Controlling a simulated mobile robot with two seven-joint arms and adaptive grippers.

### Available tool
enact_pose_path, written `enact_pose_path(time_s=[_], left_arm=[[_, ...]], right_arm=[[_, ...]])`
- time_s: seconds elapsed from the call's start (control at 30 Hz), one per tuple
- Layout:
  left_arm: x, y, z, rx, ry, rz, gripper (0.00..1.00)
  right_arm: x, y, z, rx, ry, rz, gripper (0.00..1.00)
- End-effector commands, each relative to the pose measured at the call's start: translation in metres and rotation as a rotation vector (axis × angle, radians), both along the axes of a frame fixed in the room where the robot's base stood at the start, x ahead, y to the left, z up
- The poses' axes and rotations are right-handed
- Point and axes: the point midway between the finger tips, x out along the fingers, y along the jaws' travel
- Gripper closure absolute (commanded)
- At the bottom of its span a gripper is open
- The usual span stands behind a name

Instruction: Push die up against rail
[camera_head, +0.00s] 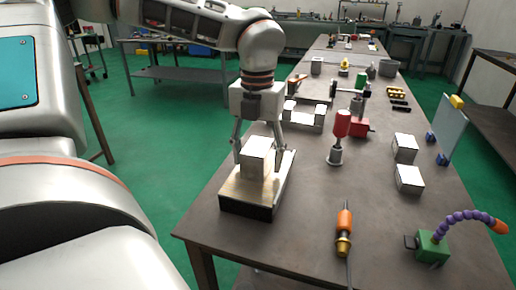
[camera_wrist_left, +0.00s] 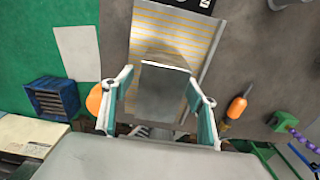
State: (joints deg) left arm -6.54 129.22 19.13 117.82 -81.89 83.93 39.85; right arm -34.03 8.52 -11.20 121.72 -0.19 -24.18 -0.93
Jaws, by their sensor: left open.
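The die appears to be a pale grey-white block (camera_head: 255,160) standing on a low plate (camera_head: 233,190) with a light top and dark front face. In the left wrist view the block (camera_wrist_left: 163,92) is between the two fingers, over the yellow-striped plate top (camera_wrist_left: 170,30). My left gripper (camera_head: 259,150) points down over the plate, open, with one finger on either side of the block. The right finger looks close to the block; I cannot tell whether it touches. A gap shows at the left finger. My right gripper is out of view.
An orange-handled tool (camera_head: 344,222) lies right of the plate. A red-topped stand (camera_head: 340,130), two white blocks (camera_head: 408,179) and a green-based purple hose (camera_head: 433,245) stand further right. White slotted blocks (camera_head: 305,115) are behind. Bare tabletop (camera_head: 295,225) shows between plate and tool.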

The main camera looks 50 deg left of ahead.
Motion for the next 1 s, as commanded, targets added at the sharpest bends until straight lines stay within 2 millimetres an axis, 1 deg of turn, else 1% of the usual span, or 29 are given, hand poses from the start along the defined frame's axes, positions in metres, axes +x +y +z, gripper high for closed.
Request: enact_pose_path(time_s=[0.2,0.23,0.27,0.3,0.37,0.4,0.43,0.67,1.0], left_arm=[[0.0000,0.0000,-0.0001,0.000,0.000,0.000,0.42],[0.0000,0.0000,-0.0001,0.000,0.000,0.000,0.48],[0.0000,0.0000,-0.0001,0.000,0.000,0.000,0.55],[0.0000,0.0000,-0.0001,0.000,0.000,0.000,0.66],[0.0000,0.0000,-0.0001,0.000,0.000,0.000,0.81],[0.0000,0.0000,-0.0001,0.000,0.000,0.000,0.92],[0.0000,0.0000,-0.0001,0.000,0.000,0.000,0.99],[0.0003,-0.0003,-0.0004,0.000,0.000,0.000,1.00],[0.0035,-0.0054,-0.0011,0.001,0.000,-0.001,1.00]], right_arm=[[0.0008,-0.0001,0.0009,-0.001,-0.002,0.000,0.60],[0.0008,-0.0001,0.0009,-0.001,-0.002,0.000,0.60],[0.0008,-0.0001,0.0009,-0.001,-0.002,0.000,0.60],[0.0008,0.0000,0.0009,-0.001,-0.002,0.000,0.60],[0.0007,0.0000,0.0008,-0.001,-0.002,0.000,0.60],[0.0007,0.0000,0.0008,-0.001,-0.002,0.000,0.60],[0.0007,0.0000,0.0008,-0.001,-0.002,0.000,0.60],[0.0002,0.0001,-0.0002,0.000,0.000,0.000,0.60],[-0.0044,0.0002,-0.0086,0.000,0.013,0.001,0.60]])
